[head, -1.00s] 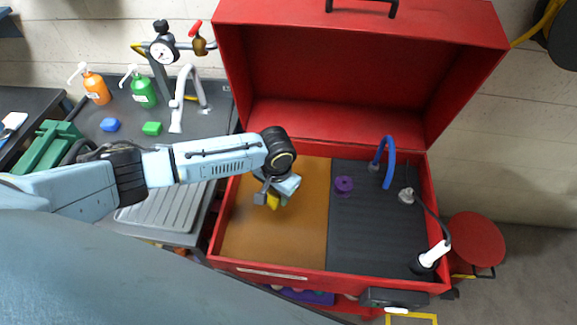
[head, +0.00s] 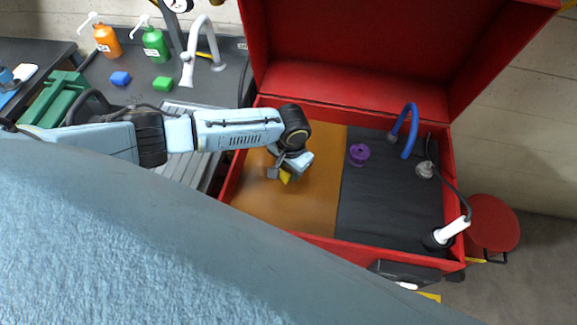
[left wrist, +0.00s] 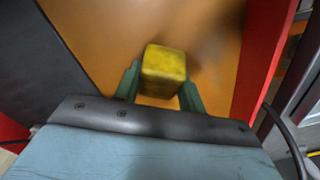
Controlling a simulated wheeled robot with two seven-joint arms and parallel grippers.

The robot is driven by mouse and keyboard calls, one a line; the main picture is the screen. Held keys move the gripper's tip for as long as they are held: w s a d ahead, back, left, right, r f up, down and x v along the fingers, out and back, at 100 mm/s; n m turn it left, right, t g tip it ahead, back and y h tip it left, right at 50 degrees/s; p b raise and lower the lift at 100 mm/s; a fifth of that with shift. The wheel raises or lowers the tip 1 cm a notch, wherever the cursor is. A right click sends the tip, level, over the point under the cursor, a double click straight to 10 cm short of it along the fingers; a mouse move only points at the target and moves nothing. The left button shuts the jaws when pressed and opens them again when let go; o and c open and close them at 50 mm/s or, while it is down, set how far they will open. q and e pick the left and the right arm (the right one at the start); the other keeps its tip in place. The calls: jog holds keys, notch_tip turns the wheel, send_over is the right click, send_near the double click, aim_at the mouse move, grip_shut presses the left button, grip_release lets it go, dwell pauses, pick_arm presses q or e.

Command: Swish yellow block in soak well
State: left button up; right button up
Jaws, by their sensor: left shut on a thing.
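The yellow block (left wrist: 163,70) is between the green fingers of my left gripper (left wrist: 160,88) in the left wrist view, and the fingers are shut on it. In the head view the left gripper (head: 283,172) is over the orange-brown soak well (head: 315,195), the left half of the red box. A bit of the yellow block shows there below the gripper; the rest is hidden by the hand. I cannot tell whether the block touches the liquid. My right gripper is not in view.
The red box (head: 350,240) has its lid open at the back. Its dark right half (head: 385,215) holds a purple spool (head: 358,154), a blue hose (head: 409,130) and a white-handled tool (head: 452,229).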

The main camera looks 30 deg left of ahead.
pick_arm(q)
jog(key=shift+f+b, duration=5.3)
jog(key=shift+f, duration=2.6)
